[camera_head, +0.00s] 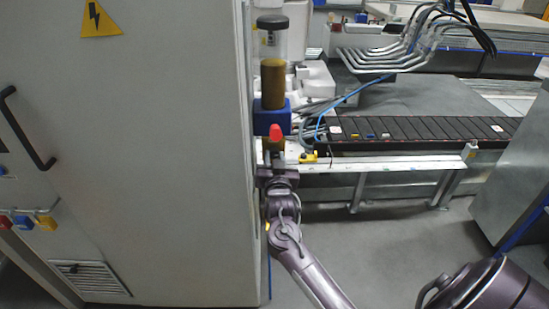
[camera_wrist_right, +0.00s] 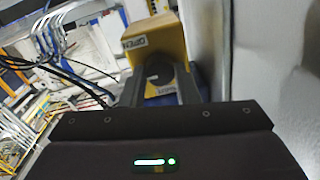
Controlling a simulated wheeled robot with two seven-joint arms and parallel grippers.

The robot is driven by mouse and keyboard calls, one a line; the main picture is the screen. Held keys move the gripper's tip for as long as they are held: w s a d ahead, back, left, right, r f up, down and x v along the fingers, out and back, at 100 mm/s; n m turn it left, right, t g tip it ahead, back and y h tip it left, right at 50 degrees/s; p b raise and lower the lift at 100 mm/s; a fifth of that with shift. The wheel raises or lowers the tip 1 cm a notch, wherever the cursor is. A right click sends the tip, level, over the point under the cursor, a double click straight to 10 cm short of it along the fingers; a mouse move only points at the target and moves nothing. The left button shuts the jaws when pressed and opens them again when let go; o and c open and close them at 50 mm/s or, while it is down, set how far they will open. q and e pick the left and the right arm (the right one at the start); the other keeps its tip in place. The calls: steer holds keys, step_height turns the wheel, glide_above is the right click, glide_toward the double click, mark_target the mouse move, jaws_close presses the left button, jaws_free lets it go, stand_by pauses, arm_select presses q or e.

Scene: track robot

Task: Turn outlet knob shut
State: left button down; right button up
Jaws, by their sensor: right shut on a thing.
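The right gripper (camera_head: 275,162) is at the end of my purple arm, just below a small brass-coloured body with a red top (camera_head: 276,132). These sit under a blue block (camera_head: 271,117) that carries a clear cylinder of amber liquid (camera_head: 273,82). In the right wrist view, the gripper's fingers (camera_wrist_right: 163,82) are shut on a yellow block (camera_wrist_right: 157,40) with a white label that seems to read OPEN. I take this block for the outlet knob; the fingers hide its near part. My left gripper is not in view.
A tall grey cabinet (camera_head: 150,160) stands close on the left of the gripper. A rail (camera_head: 400,161) and a black slatted conveyor (camera_head: 420,129) run to the right. Blue and grey hoses (camera_head: 345,97) pass behind. Open floor (camera_head: 380,240) lies below the rail.

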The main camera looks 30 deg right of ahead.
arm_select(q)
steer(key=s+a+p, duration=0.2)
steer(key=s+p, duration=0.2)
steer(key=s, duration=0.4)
arm_select(e)
steer(key=n, duration=0.3)
steer(key=shift+r, duration=0.3)
steer(key=shift+n+p, duration=0.85)
steer(key=shift+n, duration=0.25)
steer(key=n+p, duration=0.2)
steer(key=shift+n+g, duration=0.3)
steer(key=n+p, duration=0.3)
steer(key=shift+n, duration=0.3)
steer(key=n+p, duration=0.2)
steer(key=n, duration=0.1)
steer(key=shift+f, duration=0.1)
arm_select(q)
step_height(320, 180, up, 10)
steer(key=p, duration=0.1)
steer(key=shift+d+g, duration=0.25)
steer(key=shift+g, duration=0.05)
arm_select(e)
steer(key=shift+f+n, duration=0.1)
steer(key=shift+n, duration=1.1)
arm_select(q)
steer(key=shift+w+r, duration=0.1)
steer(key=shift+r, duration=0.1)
arm_select(e)
steer(key=o, duration=1)
